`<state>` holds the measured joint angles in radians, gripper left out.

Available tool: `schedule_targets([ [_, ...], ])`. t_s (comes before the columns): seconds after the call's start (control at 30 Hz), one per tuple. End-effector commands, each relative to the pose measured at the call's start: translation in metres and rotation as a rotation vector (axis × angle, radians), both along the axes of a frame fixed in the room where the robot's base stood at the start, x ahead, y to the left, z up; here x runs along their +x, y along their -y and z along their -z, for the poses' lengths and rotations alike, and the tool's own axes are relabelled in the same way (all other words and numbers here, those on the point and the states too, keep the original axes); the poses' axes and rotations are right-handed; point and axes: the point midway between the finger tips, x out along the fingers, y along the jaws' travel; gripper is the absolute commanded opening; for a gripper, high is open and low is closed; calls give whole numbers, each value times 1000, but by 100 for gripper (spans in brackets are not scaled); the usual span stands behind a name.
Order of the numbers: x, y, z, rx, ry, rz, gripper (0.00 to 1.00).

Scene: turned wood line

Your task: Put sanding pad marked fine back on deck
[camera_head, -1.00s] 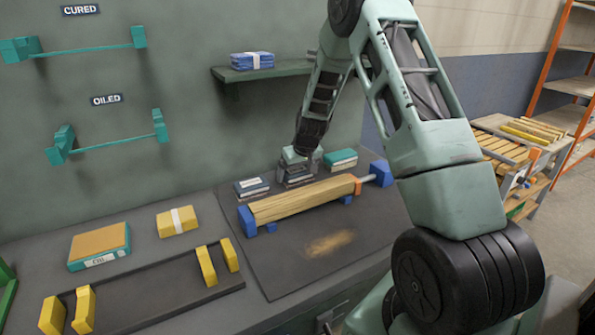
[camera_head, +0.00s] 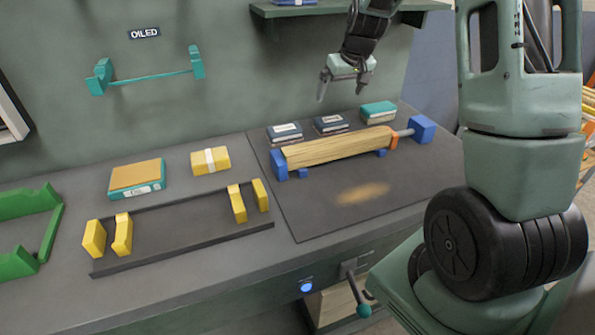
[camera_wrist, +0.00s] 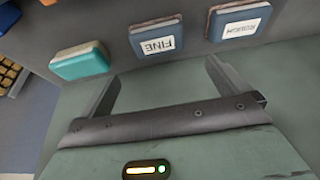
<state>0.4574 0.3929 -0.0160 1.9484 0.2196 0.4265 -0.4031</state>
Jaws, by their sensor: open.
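The sanding pad marked FINE (camera_wrist: 157,38) shows its white label in the wrist view, upside down. In the head view this dark pad (camera_head: 332,124) lies flat at the back of the dark mat (camera_head: 315,223), between a pad with a similar label (camera_head: 285,133) and a teal pad (camera_head: 378,112). My gripper (camera_head: 341,94) is open and empty, raised above the row and clear of the fine pad. In the wrist view, the spread fingers of my gripper (camera_wrist: 163,82) point toward the fine pad, with a gap between.
A pale wood piece (camera_head: 335,147) sits in blue clamps just in front of the pads. A black rack with yellow supports (camera_head: 180,235), a teal box (camera_head: 137,180) and a yellow block (camera_head: 210,160) are at left. A shelf (camera_head: 345,10) hangs above.

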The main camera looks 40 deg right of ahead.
Motion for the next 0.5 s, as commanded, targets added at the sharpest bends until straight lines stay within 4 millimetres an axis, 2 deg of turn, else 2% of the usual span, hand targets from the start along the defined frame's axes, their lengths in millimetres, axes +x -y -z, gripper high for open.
schedule_targets([
  [0.07,2,-18,-1,10,-4,-26,100],
  [0.13,2,-52,-4,27,-14,-74,100],
  [0.17,0,-72,-5,37,-21,-102,100],
  [0.27,-15,-157,-9,72,-58,-228,100],
  [0.3,-28,-195,-11,85,-80,-287,100],
  [0.37,-54,-248,-12,96,-117,-379,100],
  [0.4,-75,-281,-13,100,-143,-441,100],
  [0.47,-113,-325,-13,98,-187,-536,100],
  [0.5,-141,-349,-13,90,-216,-598,100],
])
